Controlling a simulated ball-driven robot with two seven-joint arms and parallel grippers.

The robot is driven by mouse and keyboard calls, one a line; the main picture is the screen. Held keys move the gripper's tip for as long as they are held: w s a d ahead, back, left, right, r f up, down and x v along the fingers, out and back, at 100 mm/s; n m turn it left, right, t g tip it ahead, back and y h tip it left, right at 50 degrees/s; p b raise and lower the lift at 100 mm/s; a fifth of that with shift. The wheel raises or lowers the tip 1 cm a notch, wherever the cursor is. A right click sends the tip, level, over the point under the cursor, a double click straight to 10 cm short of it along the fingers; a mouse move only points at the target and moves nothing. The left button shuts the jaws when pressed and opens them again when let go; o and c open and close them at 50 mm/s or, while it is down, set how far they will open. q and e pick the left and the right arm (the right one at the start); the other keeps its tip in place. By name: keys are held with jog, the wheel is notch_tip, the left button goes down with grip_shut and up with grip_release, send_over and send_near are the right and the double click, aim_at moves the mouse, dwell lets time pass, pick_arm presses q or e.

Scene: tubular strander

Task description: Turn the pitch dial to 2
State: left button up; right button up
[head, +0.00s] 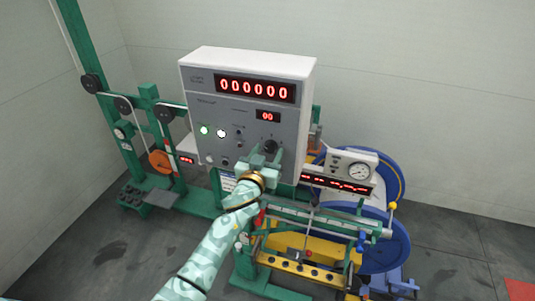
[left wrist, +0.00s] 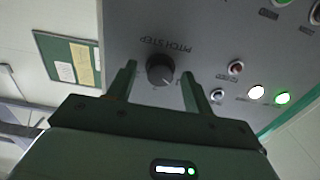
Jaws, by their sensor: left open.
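The pitch dial is a round dark knob (head: 270,146) at the lower right of the grey control panel (head: 225,112). In the left wrist view the dial (left wrist: 160,69) shows below the lettering "PITCH STEP", which appears upside down. My left gripper (head: 265,158) is at the panel, just below the dial in the head view. In the left wrist view its two fingers (left wrist: 159,82) stand apart, one on each side of the dial, with gaps showing. Whether they touch the panel I cannot tell. The dial's setting is too small to read. My right gripper is not in view.
The panel carries a red display (head: 255,89) reading 000000, a smaller display (head: 268,116) reading 00, and a lit green button (head: 204,130) beside a white one (head: 221,133). A gauge box (head: 350,166) and blue wheel (head: 388,245) stand to the right.

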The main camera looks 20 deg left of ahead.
pick_arm(q)
jog(key=shift+w, duration=0.1)
jog(key=c, duration=1)
jog(key=shift+o, duration=0.2)
jog(key=shift+m, duration=0.8)
jog(key=m, duration=0.4)
jog(key=m+b, duration=0.1)
jog(key=m, duration=0.5)
